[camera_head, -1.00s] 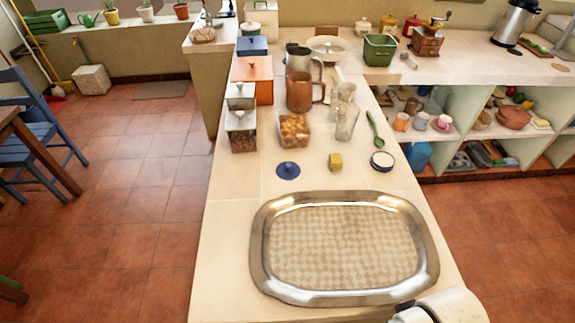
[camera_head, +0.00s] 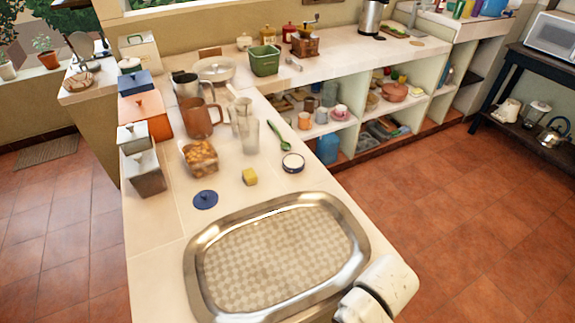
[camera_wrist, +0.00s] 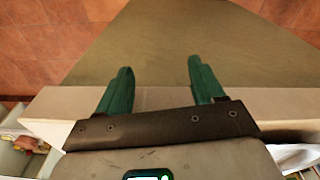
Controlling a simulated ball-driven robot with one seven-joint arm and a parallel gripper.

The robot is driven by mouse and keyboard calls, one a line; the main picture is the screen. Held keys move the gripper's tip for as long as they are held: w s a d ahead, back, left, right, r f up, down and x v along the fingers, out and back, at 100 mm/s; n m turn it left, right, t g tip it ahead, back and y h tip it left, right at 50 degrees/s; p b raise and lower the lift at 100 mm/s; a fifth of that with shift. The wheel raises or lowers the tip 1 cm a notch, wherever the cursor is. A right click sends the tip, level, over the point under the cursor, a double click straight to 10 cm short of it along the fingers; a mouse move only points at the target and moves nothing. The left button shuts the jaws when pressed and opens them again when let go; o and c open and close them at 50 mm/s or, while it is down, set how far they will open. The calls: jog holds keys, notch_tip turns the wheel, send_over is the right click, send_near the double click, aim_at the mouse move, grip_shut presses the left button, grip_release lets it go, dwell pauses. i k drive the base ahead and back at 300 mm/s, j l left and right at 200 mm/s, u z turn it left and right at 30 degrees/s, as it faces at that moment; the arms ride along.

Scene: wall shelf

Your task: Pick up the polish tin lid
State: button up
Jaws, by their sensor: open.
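A small round dark-blue-rimmed piece with a pale inside (camera_head: 293,162) lies on the counter beyond the tray's far edge, to the right. A flat blue lid with a knob (camera_head: 205,199) lies to the left, near the tray's far left side. I cannot tell for sure which is the polish tin lid. In the wrist view my gripper (camera_wrist: 160,65) has two green fingers spread apart with nothing between them, over the counter edge. In the head view only my white arm part shows at the bottom right; the fingers are hidden. Neither piece shows in the wrist view.
A large silver tray (camera_head: 197,285) fills the near counter (camera_head: 155,225). A yellow block (camera_head: 250,177), a green spoon (camera_head: 280,136), glasses and a food container (camera_head: 199,158) stand beyond it. Canisters line the left edge. Open shelves (camera_head: 345,140) are at the right.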

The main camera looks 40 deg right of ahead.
aim_at(205, 200)
jog(key=j+u, duration=0.15)
jog(key=u, duration=0.3)
jog(key=j+u, duration=0.2)
jog(key=u, duration=0.2)
jog(key=i+j+u, duration=0.1)
jog(key=i+u, duration=0.45)
jog(key=i+j, duration=0.05)
